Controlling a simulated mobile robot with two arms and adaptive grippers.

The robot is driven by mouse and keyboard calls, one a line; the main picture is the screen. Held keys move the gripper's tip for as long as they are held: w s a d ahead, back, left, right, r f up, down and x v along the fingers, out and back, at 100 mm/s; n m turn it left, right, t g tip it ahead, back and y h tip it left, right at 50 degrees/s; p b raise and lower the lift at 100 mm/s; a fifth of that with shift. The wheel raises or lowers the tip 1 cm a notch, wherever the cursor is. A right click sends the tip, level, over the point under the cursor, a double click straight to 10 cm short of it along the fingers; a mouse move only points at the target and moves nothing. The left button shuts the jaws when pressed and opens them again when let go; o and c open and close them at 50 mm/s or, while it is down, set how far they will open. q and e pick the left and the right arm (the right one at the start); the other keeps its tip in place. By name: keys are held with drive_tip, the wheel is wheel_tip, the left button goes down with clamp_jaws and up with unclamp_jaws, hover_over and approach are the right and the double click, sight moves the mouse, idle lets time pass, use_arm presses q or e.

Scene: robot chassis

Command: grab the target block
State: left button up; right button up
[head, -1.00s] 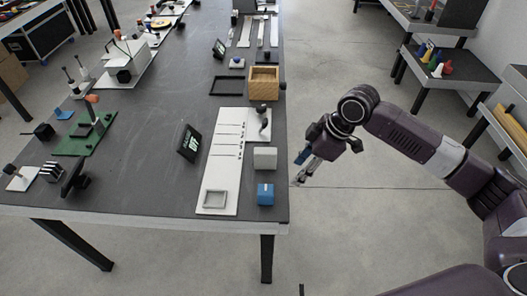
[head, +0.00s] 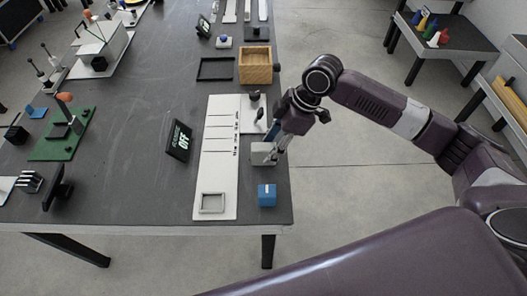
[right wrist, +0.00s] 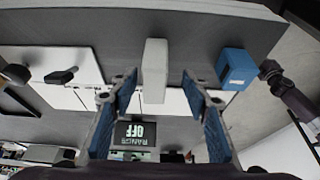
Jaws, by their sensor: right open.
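A pale grey block (head: 258,156) sits near the right edge of the dark table. It also shows in the right wrist view (right wrist: 155,68). A blue block (head: 267,194) sits nearer the table's front corner and shows at the right in the right wrist view (right wrist: 235,66). My right gripper (head: 272,151) is open at the grey block and partly covers it in the head view. In the wrist view the grey block lines up between the two blue-padded fingers; I cannot tell whether they touch it. I cannot tell which block is the target. My left gripper is not in view.
A white board (head: 218,150) with a square grey frame (head: 212,203) lies left of the blocks. A black display reading OFF (head: 179,140) stands beyond it. A small plate with a dark fitting (head: 254,112) and a wooden box (head: 256,67) are behind the grey block.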

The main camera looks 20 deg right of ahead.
sight(264, 153)
drive_tip(key=x, duration=0.4)
drive_tip(key=shift+w+a+f, duration=0.1)
drive_tip(key=shift+w+a, duration=0.05)
drive_tip(key=shift+w, duration=0.25)
clamp_jaws()
